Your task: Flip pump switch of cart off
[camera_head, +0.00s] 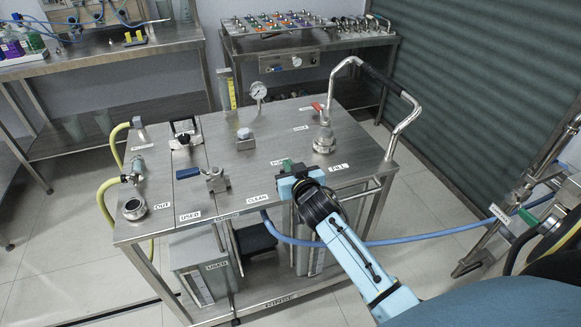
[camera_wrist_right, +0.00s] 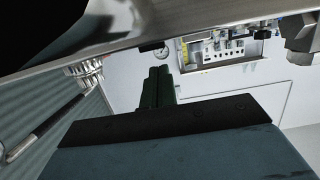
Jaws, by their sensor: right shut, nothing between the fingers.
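The steel cart (camera_head: 232,178) stands in the middle of the head view. A small label that seems to read PUMP (camera_head: 278,162) is on its top, near the front right. My right gripper (camera_head: 287,165) is beside this label, low over the cart top. Its dark green fingers are shut and empty, and also show in the right wrist view (camera_wrist_right: 157,86). I cannot make out the pump switch; the gripper may hide it. Whether the fingers touch anything is unclear. My left gripper is not in view.
A red-handled valve (camera_head: 318,107), a round FILL cap (camera_head: 324,140) and a bent rail (camera_head: 408,119) are on the cart's right side. A blue-handled valve (camera_head: 189,174) is to the left. A blue hose (camera_head: 400,241) runs right. Benches stand behind.

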